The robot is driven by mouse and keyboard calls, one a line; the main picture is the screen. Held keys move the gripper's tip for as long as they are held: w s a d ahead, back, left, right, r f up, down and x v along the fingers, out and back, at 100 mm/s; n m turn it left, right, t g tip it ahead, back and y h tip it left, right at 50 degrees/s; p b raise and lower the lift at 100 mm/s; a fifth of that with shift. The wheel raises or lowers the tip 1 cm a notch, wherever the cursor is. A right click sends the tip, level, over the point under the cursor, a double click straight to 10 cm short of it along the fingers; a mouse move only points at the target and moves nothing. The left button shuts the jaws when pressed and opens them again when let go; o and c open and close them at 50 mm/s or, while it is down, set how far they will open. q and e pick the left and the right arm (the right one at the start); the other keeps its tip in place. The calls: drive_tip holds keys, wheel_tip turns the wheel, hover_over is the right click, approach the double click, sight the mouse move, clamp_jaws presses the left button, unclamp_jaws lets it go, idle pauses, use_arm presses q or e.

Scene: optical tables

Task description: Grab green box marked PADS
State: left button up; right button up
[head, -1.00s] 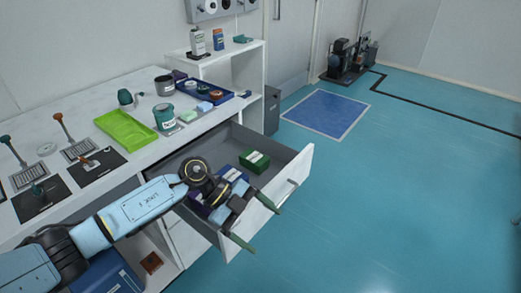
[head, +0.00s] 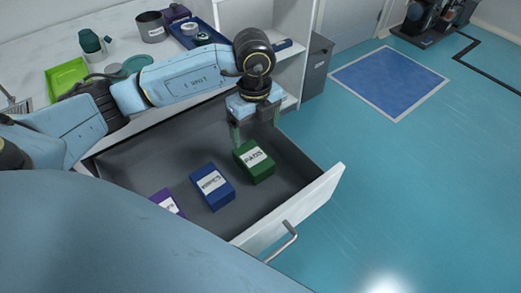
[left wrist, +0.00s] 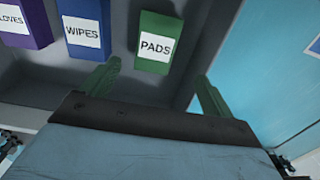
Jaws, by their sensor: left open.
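The green box marked PADS (head: 255,163) lies in the open drawer in the head view, at the right end of a row of boxes. It also shows in the left wrist view (left wrist: 156,45), upper middle, with its label readable. My left gripper (head: 254,135) is above the drawer, just behind and over the green box. Its two green fingers (left wrist: 158,85) are spread apart and empty in the left wrist view, with the box ahead of the gap between them. I see no contact. My right gripper is not in view.
A blue WIPES box (head: 212,187) and a purple GLOVES box (head: 167,203) lie left of the green box. The drawer's white front (head: 300,212) and side walls bound them. The counter with a blue tray (head: 185,32) is behind.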

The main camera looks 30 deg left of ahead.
sight(253, 156)
use_arm(q)
drive_tip(key=f, duration=0.2)
drive_tip(key=f+b, duration=0.1)
drive_tip(key=f, duration=0.3)
drive_tip(key=shift+s+f, duration=0.15)
drive_tip(key=shift+s, duration=0.1)
drive_tip(key=f+b, duration=0.1)
drive_tip(key=f, duration=0.1)
drive_tip(key=f+b, duration=0.1)
drive_tip(key=f, duration=0.1)
drive_tip(key=shift+s+a, duration=0.15)
drive_tip(key=shift+a, duration=0.05)
drive_tip(key=shift+f, duration=0.7)
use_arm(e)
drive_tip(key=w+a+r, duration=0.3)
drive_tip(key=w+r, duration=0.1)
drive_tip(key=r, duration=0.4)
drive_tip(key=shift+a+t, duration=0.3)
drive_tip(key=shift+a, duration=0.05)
use_arm(q)
drive_tip(key=c, duration=1.1)
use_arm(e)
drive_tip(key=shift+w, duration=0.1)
use_arm(q)
drive_tip(key=shift+r, duration=0.1)
